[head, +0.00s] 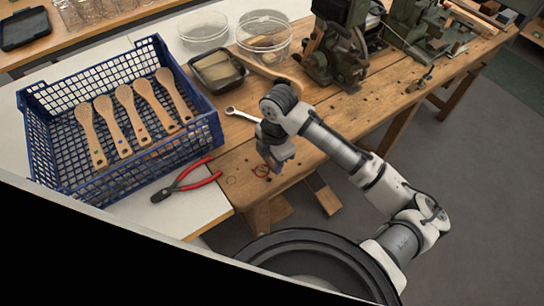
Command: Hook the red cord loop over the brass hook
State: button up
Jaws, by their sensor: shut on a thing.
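My gripper (270,166) is over the near left corner of the wooden workbench, pointing down. It is shut on the red cord loop (262,171), a thin red curve showing at its fingertips just above or at the bench top. How much of the loop lies between the fingers is too small to see. I cannot make out the brass hook for certain; a small dark and brassy piece (420,80) lies toward the bench's right edge, too small to identify.
A wrench (240,114), a black tray (218,70), clear tubs (265,32) and a green machine (335,50) stand on or near the workbench (385,110).

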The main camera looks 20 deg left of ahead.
jog(key=shift+d+f, duration=0.15)
jog(key=shift+f, duration=1.25)
jog(key=shift+f, duration=0.55)
jog(key=o, duration=1.4)
jog(key=shift+r, duration=5.25)
